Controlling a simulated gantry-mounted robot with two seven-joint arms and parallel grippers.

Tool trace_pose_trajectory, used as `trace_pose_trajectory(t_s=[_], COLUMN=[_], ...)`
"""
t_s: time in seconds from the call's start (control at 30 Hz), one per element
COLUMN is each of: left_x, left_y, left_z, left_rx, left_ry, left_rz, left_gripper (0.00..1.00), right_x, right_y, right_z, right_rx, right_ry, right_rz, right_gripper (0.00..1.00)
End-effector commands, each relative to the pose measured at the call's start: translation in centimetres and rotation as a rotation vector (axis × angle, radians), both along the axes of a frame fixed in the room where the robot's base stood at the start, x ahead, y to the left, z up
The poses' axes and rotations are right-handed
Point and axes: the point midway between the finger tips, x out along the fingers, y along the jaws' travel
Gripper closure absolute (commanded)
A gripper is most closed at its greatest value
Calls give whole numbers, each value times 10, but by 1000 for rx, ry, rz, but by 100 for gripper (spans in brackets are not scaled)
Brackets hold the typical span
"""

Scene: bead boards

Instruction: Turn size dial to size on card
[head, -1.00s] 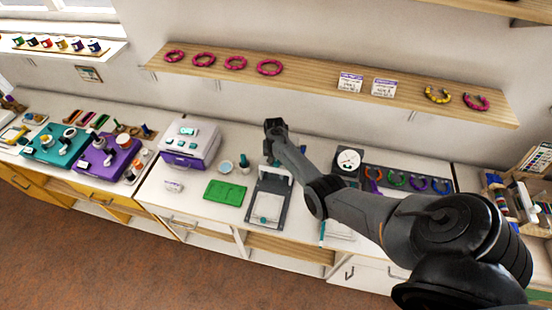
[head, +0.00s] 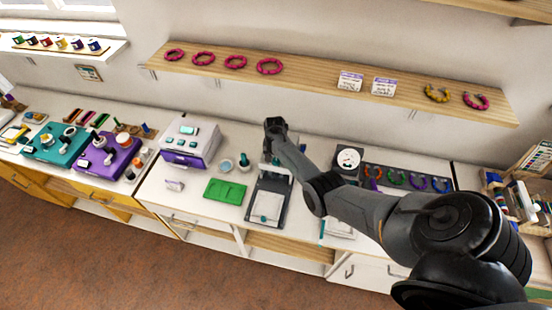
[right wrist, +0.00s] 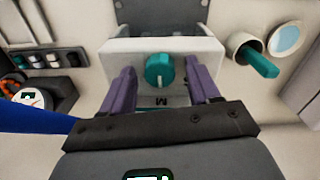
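In the right wrist view, the teal round size dial (right wrist: 159,70) sits on the front of a white block (right wrist: 115,46). A dark letter that looks like M (right wrist: 162,101) shows just below it. My right gripper (right wrist: 161,74) is open, its two purple fingers on either side of the dial with gaps between. In the head view my right arm (head: 292,157) reaches over the press-like stand (head: 267,207) and largely hides the dial. Two printed cards, a left one (head: 350,81) and a right one (head: 384,86), stand on the shelf; their writing is too small to read. My left gripper is out of view.
In the head view, a green tray (head: 225,191) and a white-purple machine (head: 188,142) stand left of the stand. A round gauge (head: 348,159) and colored rings (head: 397,179) lie right.

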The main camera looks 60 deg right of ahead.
Motion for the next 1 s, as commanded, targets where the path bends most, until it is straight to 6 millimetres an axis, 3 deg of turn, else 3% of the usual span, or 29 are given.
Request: trace_pose_trajectory(t_s=[0.33, 0.8, 1.0], left_x=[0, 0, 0], left_y=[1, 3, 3], left_z=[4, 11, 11], left_rx=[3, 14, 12], left_ry=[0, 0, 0], left_rz=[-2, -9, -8], left_gripper=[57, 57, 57], right_x=[1, 2, 3], right_y=[-1, 0, 1], right_z=[13, 86, 104], right_rx=[-1, -3, -1], right_ry=[-2, -1, 0], right_rz=[0, 1, 0], right_gripper=[39, 39, 39])
